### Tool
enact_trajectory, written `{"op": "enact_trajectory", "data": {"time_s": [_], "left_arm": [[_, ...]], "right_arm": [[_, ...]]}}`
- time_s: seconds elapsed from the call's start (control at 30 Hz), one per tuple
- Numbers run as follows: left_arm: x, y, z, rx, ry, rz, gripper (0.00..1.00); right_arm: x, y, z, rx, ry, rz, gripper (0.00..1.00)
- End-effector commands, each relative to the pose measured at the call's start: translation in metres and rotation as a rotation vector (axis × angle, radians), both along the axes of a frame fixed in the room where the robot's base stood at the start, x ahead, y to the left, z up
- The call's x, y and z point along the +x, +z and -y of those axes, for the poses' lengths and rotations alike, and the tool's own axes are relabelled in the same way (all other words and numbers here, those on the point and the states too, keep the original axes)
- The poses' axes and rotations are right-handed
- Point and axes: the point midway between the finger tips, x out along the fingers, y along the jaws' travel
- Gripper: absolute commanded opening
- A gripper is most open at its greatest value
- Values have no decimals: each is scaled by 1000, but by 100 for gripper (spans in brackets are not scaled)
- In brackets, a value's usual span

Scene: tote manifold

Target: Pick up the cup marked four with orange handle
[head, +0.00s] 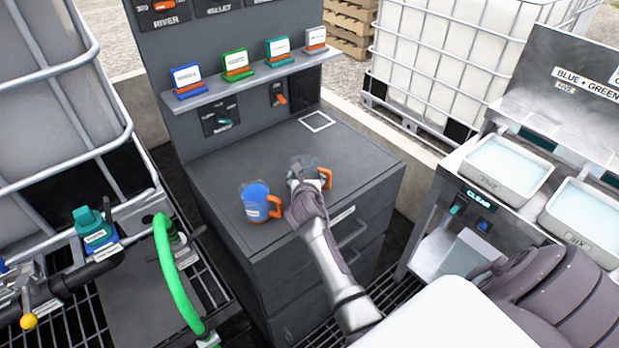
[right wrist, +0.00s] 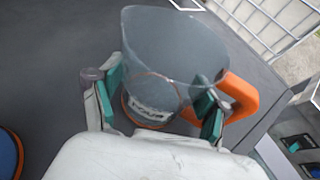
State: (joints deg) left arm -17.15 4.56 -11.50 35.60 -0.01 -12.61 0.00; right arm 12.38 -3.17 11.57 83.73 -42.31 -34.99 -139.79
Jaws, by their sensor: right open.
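A clear cup with an orange handle (right wrist: 165,50) stands upright on the dark grey cabinet top, and in the head view (head: 305,162) my gripper partly hides it. I cannot tell whether the pads touch the cup. A second cup (head: 256,196), blue inside with an orange handle, stands to the left; its label is unreadable. My left gripper is out of view.
A shelf (head: 240,82) with several coloured card holders rises behind the cabinet top (head: 225,160). White trays (head: 508,165) stand at the right. A green hose (head: 172,270) is at the left. The cabinet top behind the cups is mostly clear.

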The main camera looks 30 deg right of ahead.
Motion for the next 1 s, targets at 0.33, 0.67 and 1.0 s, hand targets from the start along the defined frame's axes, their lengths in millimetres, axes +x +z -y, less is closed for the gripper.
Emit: {"op": "enact_trajectory", "data": {"time_s": [0.33,0.67,1.0], "left_arm": [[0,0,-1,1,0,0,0],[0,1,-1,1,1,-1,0],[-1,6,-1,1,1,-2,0]], "right_arm": [[0,0,0,0,0,0,34],[0,7,0,-2,-1,0,34],[-17,55,18,-9,-2,0,34]]}}
